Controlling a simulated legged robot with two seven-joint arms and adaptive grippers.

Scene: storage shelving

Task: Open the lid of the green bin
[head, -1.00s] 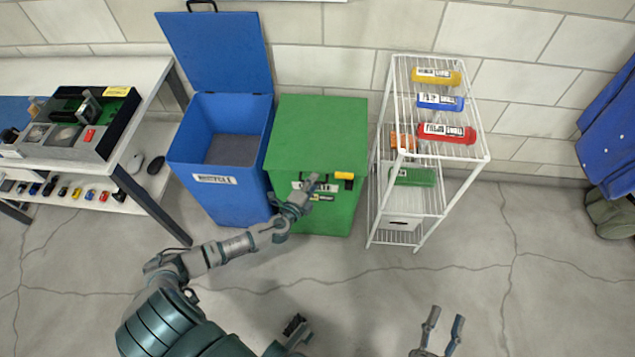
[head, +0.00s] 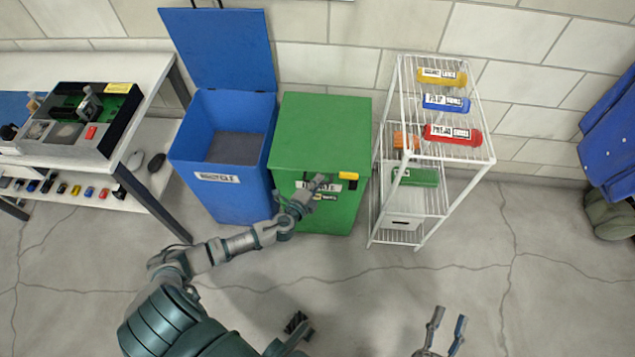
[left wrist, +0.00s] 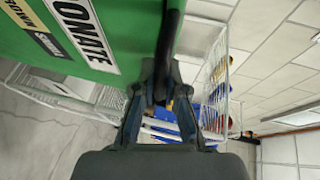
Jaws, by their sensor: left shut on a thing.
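The green bin (head: 345,210) stands against the wall with its green lid (head: 322,130) down over the top. A white label and a small yellow-and-black block show on its front near the lid's edge. My left gripper (head: 320,183) is at the front edge of the lid. In the left wrist view, its fingers (left wrist: 158,95) are shut on a black bar-like handle (left wrist: 170,35) beside the bin's green, labelled face (left wrist: 40,25). The fingers hide part of the handle. My right gripper (head: 446,330) is open and empty, low in the head view, away from the bin.
A blue bin (head: 225,200) with its lid raised stands close on the left. A white wire shelf (head: 405,210) with colored bottles stands close on the right. A white table (head: 140,90) is at the far left.

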